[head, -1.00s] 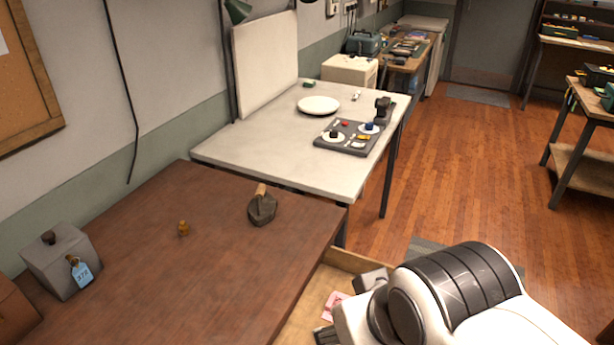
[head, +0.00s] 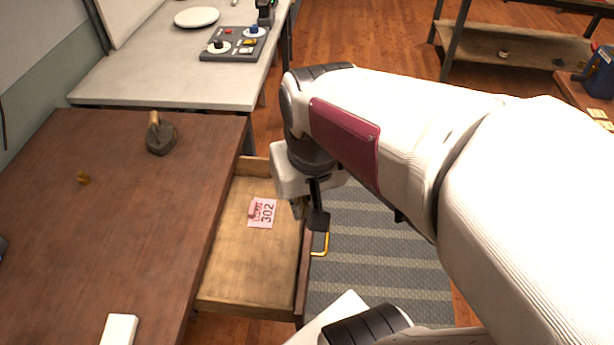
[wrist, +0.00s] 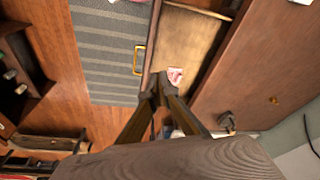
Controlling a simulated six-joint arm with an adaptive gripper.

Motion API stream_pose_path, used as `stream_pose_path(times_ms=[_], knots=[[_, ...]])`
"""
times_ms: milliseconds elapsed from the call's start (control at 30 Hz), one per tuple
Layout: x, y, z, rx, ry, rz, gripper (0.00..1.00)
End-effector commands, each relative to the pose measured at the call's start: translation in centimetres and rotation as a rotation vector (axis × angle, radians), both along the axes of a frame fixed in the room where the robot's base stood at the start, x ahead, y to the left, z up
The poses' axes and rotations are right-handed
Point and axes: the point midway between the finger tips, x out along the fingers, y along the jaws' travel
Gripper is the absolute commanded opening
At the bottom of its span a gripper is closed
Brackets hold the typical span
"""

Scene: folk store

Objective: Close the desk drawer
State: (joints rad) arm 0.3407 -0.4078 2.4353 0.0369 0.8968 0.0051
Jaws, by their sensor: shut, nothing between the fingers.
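The desk drawer (head: 248,265) is pulled out from the right side of the brown desk (head: 120,215); it also shows in the wrist view (wrist: 190,40). A pink tag marked 302 (head: 263,212) lies inside it. The yellow handle (head: 322,246) is on the drawer's outer front, and it shows in the wrist view (wrist: 138,60). My gripper (head: 318,218) is shut and empty, pointing down by the drawer front close to the handle. In the wrist view its fingertips (wrist: 158,90) overlap the drawer's front edge. I cannot tell whether they touch it.
A dark iron-like weight (head: 160,137) and a small brass piece (head: 84,178) sit on the desk. A white table (head: 160,85) stands behind it. A grey striped mat (head: 380,250) covers the floor right of the drawer, which looks clear.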

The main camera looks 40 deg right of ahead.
Motion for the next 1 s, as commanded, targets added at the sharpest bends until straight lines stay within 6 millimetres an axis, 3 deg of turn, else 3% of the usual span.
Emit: stream_pose_path(times_ms=[1000], knots=[[3.3, -12.4, -9.9, 0.331, 0.198, -0.790, 0.00]])
